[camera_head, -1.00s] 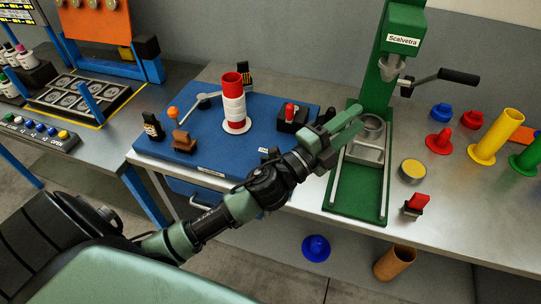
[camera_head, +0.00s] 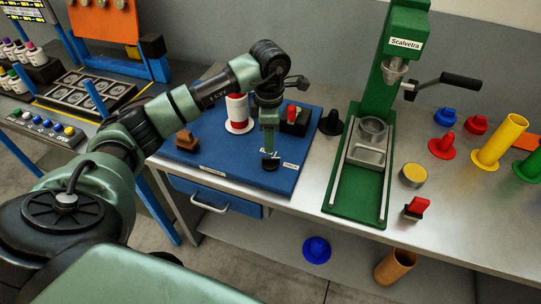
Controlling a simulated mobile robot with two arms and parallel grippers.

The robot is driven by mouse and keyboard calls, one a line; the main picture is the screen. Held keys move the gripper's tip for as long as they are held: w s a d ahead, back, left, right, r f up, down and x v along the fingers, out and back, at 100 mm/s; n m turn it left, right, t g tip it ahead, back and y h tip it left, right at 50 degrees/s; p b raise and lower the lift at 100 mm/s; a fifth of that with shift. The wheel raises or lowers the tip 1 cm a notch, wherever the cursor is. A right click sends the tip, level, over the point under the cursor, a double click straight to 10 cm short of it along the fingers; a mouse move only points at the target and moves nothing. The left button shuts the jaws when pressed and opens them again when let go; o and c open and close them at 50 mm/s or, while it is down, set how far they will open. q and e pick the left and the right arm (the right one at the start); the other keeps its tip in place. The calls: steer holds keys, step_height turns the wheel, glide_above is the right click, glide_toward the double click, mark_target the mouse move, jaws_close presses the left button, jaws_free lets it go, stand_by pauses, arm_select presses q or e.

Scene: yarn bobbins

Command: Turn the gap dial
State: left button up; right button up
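The blue board (camera_head: 225,172) lies on the metal bench with a red-and-white bobbin (camera_head: 237,110) upright on it. My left arm reaches over the board, and my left gripper (camera_head: 269,157) points down at its front right part. A small dark part (camera_head: 270,163) shows at the fingertips, beside a white label on the board. It may be the gap dial, but I cannot read the label surely. The fingers line up in this view, so their opening and any contact are hidden. My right gripper is not in view.
A black block with a red switch (camera_head: 291,114) stands behind the gripper. A black flanged cone (camera_head: 331,122) and the green press (camera_head: 354,200) stand to the right. A drawer (camera_head: 215,196) is below.

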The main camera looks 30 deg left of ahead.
mark_target(270, 158)
arm_select(q)
step_height(270, 158, down, 6)
steer(key=shift+d+f+p, duration=0.1)
steer(key=shift+p, duration=0.8)
steer(key=shift+f, duration=0.6)
steer(key=shift+c, duration=0.3)
jaws_close()
